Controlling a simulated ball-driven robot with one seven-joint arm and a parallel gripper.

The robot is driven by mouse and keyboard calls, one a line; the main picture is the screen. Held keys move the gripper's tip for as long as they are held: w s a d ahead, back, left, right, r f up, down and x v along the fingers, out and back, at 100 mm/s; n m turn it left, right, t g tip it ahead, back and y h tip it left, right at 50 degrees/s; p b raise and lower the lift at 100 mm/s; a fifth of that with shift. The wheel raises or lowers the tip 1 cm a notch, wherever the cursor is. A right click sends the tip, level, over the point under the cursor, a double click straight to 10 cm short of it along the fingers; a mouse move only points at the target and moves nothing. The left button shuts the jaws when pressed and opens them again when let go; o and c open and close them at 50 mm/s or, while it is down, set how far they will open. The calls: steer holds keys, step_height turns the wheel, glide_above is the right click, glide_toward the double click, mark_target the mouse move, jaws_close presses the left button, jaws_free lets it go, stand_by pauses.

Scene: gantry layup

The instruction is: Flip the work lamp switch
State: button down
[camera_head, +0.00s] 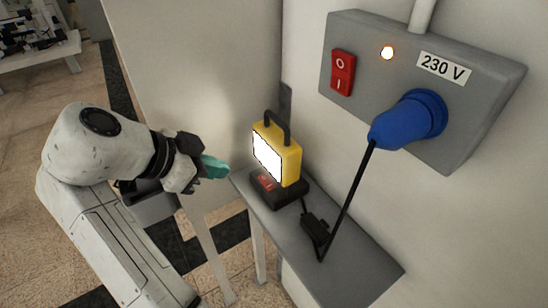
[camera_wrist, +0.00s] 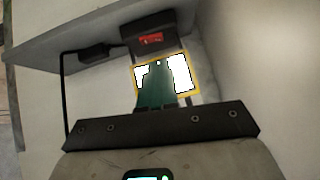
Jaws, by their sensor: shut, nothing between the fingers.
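The yellow work lamp (camera_head: 289,158) stands upright on a grey shelf, its white panel (camera_head: 267,152) bright. A red switch (camera_head: 266,181) sits on its dark base (camera_head: 289,195). My gripper (camera_head: 216,167), with teal fingers, is shut and empty. It is left of the lamp, apart from it in the head view. In the wrist view the picture is turned over: the red switch (camera_wrist: 151,39) shows near the top, and my shut fingers (camera_wrist: 155,68) cover the middle of the lamp's panel (camera_wrist: 181,73). I cannot read the switch's position.
A grey wall box (camera_head: 440,120) above the shelf holds a red rocker switch (camera_head: 342,73), a lit indicator (camera_head: 387,53), a "230 V" label and a blue plug (camera_head: 408,119). A black cable (camera_head: 347,203) runs down to a small black block (camera_head: 315,227) on the shelf (camera_head: 345,272).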

steer(key=shift+w+d, duration=0.25)
steer(key=shift+d, duration=0.1)
steer(key=p, duration=0.3)
glide_toward(263, 175)
steer(key=x, duration=0.6)
steer(key=shift+s, duration=0.1)
steer(key=shift+b, duration=0.3)
